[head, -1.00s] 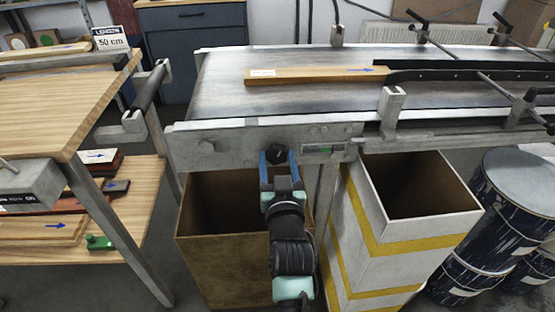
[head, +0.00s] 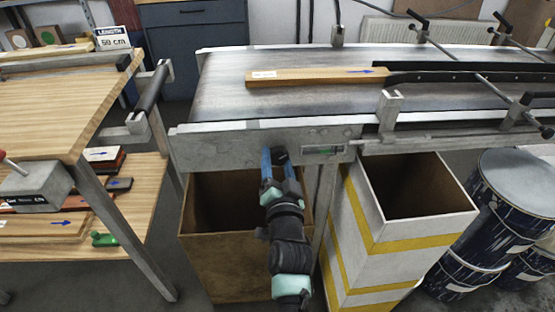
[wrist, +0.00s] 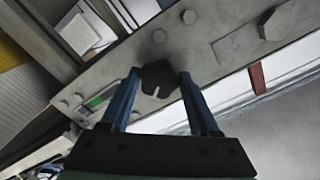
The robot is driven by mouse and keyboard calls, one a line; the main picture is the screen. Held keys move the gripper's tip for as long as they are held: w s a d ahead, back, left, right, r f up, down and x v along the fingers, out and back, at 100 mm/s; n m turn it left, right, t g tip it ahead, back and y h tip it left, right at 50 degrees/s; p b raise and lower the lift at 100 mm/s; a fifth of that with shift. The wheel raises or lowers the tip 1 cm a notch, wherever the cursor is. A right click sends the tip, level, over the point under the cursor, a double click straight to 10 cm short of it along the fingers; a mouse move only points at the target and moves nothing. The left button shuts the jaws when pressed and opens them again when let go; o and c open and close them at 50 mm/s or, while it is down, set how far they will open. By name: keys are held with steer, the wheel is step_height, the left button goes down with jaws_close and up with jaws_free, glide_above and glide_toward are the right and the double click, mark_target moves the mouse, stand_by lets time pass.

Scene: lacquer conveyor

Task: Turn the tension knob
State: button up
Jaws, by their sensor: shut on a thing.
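The black tension knob (head: 280,155) sits on the front side plate of the conveyor (head: 230,145), near its left end. In the wrist view the knob (wrist: 158,80) is dark and faceted with a small notch, between the two blue fingers of my gripper (wrist: 160,92). My gripper (head: 270,165) is shut on the knob. In the head view it is rolled, so one blue finger shows most clearly and hides part of the knob. A small gauge with a green mark (head: 324,150) is on the plate right of the knob.
An open brown box (head: 235,270) stands below my gripper, and a white box with yellow stripes (head: 365,235) stands to its right. A wooden plank (head: 310,80) lies on the belt. A wooden table (head: 60,110) is at left; blue drums (head: 500,210) are at right.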

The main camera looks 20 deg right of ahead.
stand_by(0.3)
steer(key=o, duration=1.4)
steer(key=shift+c, duration=0.2)
steer(key=shift+s, duration=0.1)
steer(key=p+v, duration=0.3)
steer(key=v, duration=0.9)
steer(key=shift+s+p, duration=0.4)
steer(key=shift+a, duration=0.1)
